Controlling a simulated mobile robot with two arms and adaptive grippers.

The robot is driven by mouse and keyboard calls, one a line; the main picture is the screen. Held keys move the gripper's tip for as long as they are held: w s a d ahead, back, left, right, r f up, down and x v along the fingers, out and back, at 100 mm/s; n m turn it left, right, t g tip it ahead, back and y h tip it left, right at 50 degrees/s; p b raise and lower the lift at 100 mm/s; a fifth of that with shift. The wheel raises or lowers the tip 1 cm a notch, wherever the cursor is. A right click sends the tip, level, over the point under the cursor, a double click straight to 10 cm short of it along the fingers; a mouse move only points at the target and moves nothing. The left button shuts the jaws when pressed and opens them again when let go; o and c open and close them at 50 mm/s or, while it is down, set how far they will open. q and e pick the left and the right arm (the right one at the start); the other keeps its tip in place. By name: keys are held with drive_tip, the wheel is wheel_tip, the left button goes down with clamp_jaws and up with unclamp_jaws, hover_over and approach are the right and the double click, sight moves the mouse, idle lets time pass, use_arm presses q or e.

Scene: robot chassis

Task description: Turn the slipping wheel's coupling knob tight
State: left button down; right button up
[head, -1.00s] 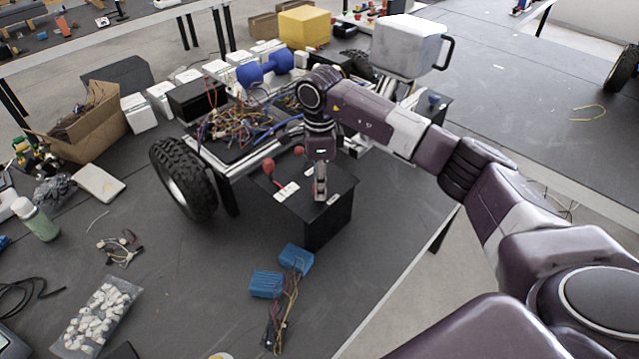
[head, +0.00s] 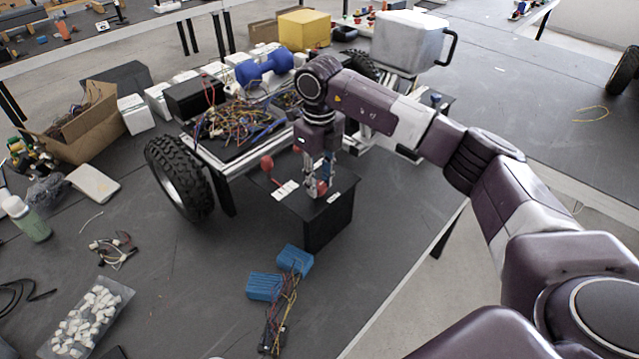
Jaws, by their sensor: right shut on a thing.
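The robot chassis (head: 210,160) lies on the dark table with a large knobbly wheel (head: 181,180) at its left. A black box (head: 312,222) stands at its front, with white labels on top. A red ball-topped knob (head: 267,162) stands up at the box's left side. My right gripper (head: 318,188) points down over the right part of the box top, shut on a red knob (head: 321,187) that shows partly between its fingers. Which knob belongs to the slipping wheel I cannot tell. My left gripper is not in view.
Loose wires and a blue dumbbell-shaped part (head: 265,67) lie on the chassis. Blue blocks (head: 278,274) with wires lie in front of the box. A cardboard box (head: 85,125), a green bottle (head: 27,219) and a bag of white pieces (head: 90,318) are at the left.

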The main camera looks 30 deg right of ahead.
sight(320, 185)
drive_tip(key=m+b, duration=0.1)
drive_tip(key=m, duration=0.4)
drive_tip(key=shift+w+r+m, duration=0.1)
drive_tip(key=shift+m, duration=0.2)
drive_tip(key=m, duration=0.5)
drive_tip(key=shift+m+b, duration=0.3)
drive_tip(key=shift+b, duration=0.05)
drive_tip(key=shift+w+r, duration=0.1)
drive_tip(key=o, duration=0.9)
drive_tip(key=shift+o, duration=1.3)
wheel_tip(320, 185, up, 12)
